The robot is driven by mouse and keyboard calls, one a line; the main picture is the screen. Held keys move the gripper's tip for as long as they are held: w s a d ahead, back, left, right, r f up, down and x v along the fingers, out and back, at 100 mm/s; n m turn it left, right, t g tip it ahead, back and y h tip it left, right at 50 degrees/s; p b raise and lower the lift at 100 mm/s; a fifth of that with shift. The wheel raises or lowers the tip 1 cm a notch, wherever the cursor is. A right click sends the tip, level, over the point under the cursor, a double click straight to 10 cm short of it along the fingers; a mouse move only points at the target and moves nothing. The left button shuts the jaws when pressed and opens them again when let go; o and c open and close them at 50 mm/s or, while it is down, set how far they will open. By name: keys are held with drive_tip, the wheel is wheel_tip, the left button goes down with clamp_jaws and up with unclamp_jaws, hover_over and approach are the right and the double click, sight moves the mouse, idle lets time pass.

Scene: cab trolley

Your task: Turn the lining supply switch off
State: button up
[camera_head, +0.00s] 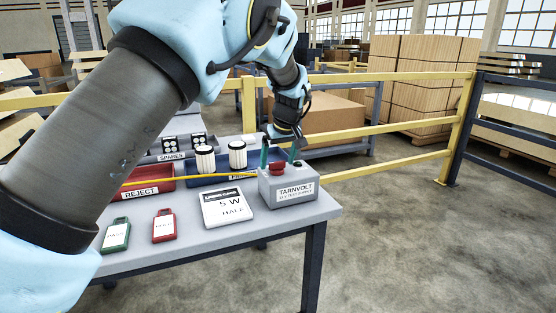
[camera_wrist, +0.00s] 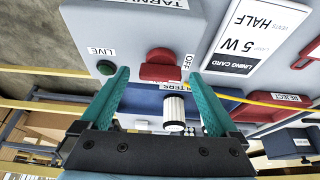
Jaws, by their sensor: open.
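The grey supply box (camera_head: 290,190), labelled TARNVOLT, stands at the right end of the table. Its red switch knob (camera_head: 277,168) is on top; it also shows in the wrist view (camera_wrist: 160,68), beside an OFF label (camera_wrist: 187,61). A green lamp (camera_wrist: 106,67) sits next to a LIVE label (camera_wrist: 101,51); I cannot tell whether it is lit. My gripper (camera_head: 279,157) points down just above the box. Its green fingers are open, one on each side of the knob in the wrist view (camera_wrist: 157,75). I cannot tell whether they touch it.
A white lining card (camera_head: 227,208) lies left of the box. Red tag (camera_head: 163,226) and green tag (camera_head: 117,235) lie farther left. A red reject tray (camera_head: 140,194) and a blue tray (camera_head: 212,181) with white filters (camera_head: 237,155) stand behind. A yellow rail (camera_head: 400,76) runs behind the table.

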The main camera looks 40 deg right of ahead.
drive_tip(key=b+v, duration=0.1)
drive_tip(key=v, duration=0.9)
drive_tip(key=shift+s+r, duration=0.15)
drive_tip(key=shift+r, duration=0.25)
drive_tip(key=w+a+f+n+g+p, duration=0.1)
drive_tip(key=w+a, duration=0.4)
drive_tip(key=a, duration=0.5)
drive_tip(key=w+a+f+y+p, duration=0.1)
drive_tip(key=w+a, duration=0.3)
drive_tip(key=a, duration=0.5)
drive_tip(key=w+a+f+n+g+p, duration=0.1)
drive_tip(key=w+a, duration=0.4)
drive_tip(key=a, duration=0.5)
drive_tip(key=s+a+f+p, duration=0.1)
drive_tip(key=s+a, duration=0.3)
drive_tip(key=a, duration=0.5)
drive_tip(key=s+a+f, duration=0.1)
drive_tip(key=s+a, duration=0.3)
drive_tip(key=a, duration=0.5)
drive_tip(key=s+a+f+p, duration=0.1)
drive_tip(key=s+a, duration=0.3)
drive_tip(key=a, duration=0.6)
drive_tip(key=shift+n+g+p, duration=0.3)
drive_tip(key=shift+n, duration=0.1)
